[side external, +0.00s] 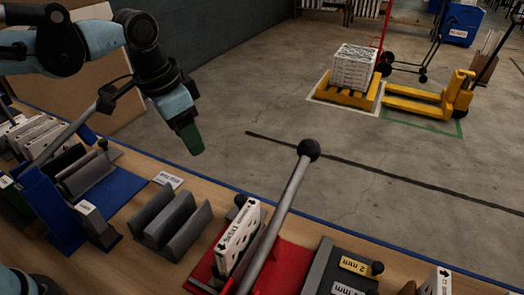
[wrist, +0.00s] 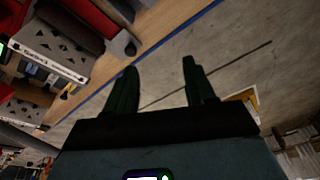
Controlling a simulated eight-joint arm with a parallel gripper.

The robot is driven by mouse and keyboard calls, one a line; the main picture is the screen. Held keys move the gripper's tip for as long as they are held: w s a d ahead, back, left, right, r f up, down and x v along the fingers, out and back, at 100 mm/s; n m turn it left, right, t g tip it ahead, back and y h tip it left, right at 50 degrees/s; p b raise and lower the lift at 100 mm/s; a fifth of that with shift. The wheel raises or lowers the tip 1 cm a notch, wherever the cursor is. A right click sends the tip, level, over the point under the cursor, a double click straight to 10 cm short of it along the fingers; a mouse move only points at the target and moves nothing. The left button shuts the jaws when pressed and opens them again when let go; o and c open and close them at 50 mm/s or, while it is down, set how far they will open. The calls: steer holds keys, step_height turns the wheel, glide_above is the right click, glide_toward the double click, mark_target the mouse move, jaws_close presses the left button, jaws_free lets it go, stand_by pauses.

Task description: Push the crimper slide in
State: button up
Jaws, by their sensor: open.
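A red fixture (side external: 284,262) stands on the bench at the front centre, with a long grey lever ending in a black ball (side external: 308,149). A white perforated filter piece (side external: 238,238) stands upright in it, with a small black knob (side external: 240,200) behind. I cannot tell for certain which part is the crimper slide. My gripper (side external: 188,138) hangs above and left of the fixture, clear of everything. In the wrist view its two dark green fingers (wrist: 160,70) are apart with nothing between them. Red parts (wrist: 92,18) and a white perforated piece (wrist: 45,48) show at that view's upper left.
A grey grooved block (side external: 172,225) stands left of the red fixture. Blue fixtures (side external: 60,205) and more filters crowd the far left. The bench edge is blue; floor lies beyond.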

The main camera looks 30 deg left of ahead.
mark_target(241, 198)
steer(key=w+d+f+m+g, duration=0.2)
steer(key=w+d+m, duration=0.1)
steer(key=d, duration=0.6)
steer(key=shift+y, duration=0.4)
step_height(241, 198, down, 12)
steer(key=shift+s+a+f, duration=0.1)
steer(key=shift+f, duration=0.15)
jaws_close()
